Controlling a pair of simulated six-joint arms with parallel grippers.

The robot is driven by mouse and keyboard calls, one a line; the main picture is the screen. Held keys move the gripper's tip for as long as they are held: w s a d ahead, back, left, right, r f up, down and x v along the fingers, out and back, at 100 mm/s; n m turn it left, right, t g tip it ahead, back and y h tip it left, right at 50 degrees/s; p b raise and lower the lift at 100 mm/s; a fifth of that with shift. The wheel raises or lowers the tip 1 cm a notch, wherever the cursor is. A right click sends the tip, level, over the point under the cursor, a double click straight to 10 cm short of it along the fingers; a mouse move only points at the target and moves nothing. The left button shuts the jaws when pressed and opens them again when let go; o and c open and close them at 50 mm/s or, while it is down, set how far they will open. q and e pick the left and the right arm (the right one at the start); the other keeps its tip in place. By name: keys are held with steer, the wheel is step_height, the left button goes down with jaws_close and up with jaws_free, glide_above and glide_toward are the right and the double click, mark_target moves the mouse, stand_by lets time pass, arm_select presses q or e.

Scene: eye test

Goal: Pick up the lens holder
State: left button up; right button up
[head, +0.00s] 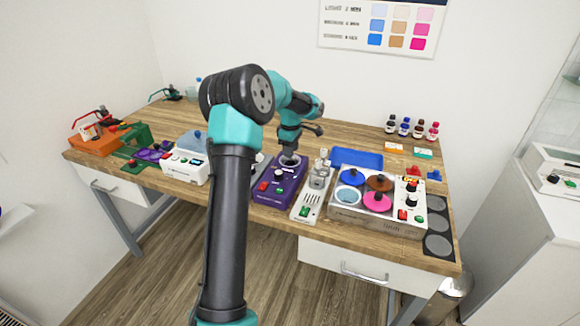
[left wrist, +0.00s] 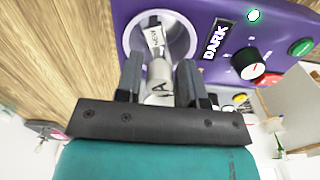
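My left gripper (head: 290,151) is over the round well of the purple device (head: 277,188). In the left wrist view, the fingers of my left gripper (left wrist: 160,82) stand on both sides of a small pale grey upright piece marked "A", which I take as the lens holder (left wrist: 159,72). It fills the gap between the fingers, and they look shut on it. It stands at the silvery round well (left wrist: 181,38) of the purple device (left wrist: 225,22); a white tag with lettering shows there too. In the head view the gripper mostly hides the piece. My right gripper is not in view.
Right of the purple device are a slim white unit (head: 307,207) and a box with coloured discs (head: 345,214). A white device (head: 187,170) stands left. A blue tray (head: 356,159) and small bottles (head: 405,127) are behind. The wooden table's (head: 175,118) back left is fairly clear.

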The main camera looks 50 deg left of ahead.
arm_select(q)
jaws_close()
steer(key=shift+r, duration=0.1)
step_height(320, 180, up, 10)
steer(key=shift+f, duration=0.1)
stand_by(0.6)
stand_by(0.4)
